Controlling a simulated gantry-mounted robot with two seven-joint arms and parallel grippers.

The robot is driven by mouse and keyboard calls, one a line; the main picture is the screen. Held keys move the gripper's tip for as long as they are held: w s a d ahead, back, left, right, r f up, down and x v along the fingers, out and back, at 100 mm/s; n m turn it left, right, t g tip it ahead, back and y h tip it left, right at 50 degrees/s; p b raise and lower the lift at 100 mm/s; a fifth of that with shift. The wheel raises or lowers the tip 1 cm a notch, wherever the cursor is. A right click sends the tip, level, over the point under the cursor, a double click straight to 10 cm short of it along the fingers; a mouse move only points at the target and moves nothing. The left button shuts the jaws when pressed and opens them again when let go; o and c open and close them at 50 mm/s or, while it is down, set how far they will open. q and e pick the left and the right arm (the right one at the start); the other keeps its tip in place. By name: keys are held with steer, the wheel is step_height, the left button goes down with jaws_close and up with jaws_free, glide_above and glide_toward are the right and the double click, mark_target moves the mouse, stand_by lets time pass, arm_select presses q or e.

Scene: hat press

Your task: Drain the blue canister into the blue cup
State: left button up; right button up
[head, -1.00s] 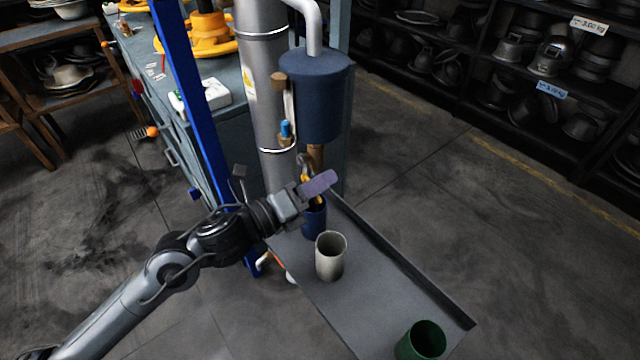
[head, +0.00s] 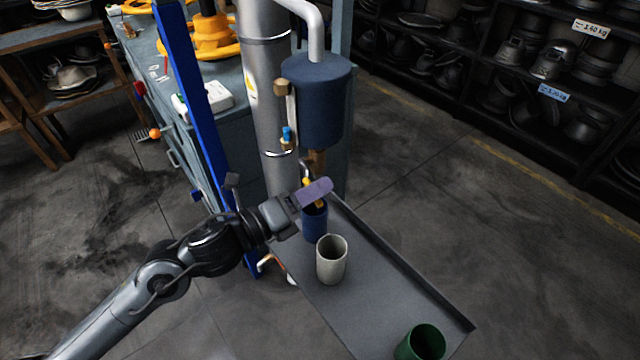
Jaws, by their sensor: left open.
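The blue canister (head: 320,105) hangs beside the large grey pipe, with a brown outlet (head: 317,160) below it. A yellow piece, seemingly the valve handle (head: 308,183), shows low on the outlet, partly hidden by my gripper. The blue cup (head: 314,226) stands on the grey tray below the outlet, its upper part partly covered by my gripper. My left gripper (head: 318,191) is open, at the height of the yellow piece and just above the cup's rim. Whether it touches either cannot be told. My right gripper is not in view.
A white cup (head: 331,262) stands in front of the blue cup on the tray (head: 375,290). A green cup (head: 421,343) stands at the tray's near end. A blue post (head: 200,130) rises left of the pipe, close to my left arm.

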arm_select(q)
steer(key=p+v, duration=0.2)
steer(key=v, duration=0.7)
